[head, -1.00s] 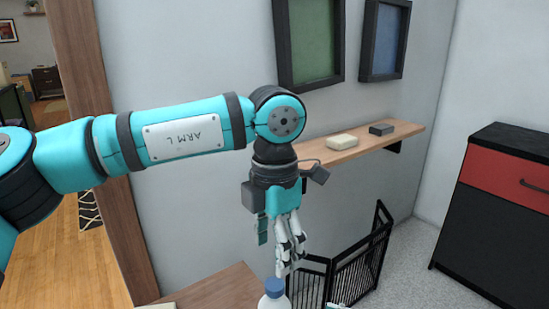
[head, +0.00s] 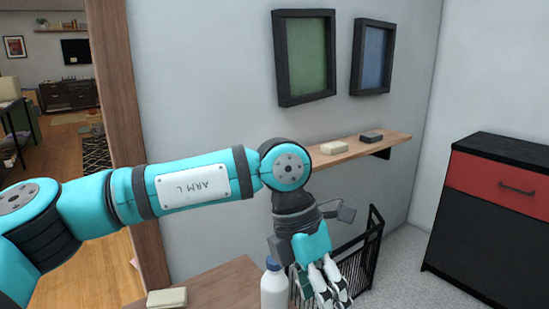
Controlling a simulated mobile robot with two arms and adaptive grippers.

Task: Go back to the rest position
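My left arm comes in from the left across the view. Its gripper (head: 322,290) hangs fingers down just right of a white bottle with a blue cap (head: 273,286). The fingers overlap or lie close to one another in this view, so I cannot tell if they are open or shut. I cannot tell whether they touch the bottle. The bottle stands upright at the right edge of a wooden tabletop (head: 222,284). My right gripper is not in view.
A cream block (head: 166,298) lies on the tabletop. A wall shelf (head: 362,149) holds a pale block (head: 333,148) and a dark block (head: 371,136). A red and black cabinet (head: 488,215) is at right. A doorway opens at left.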

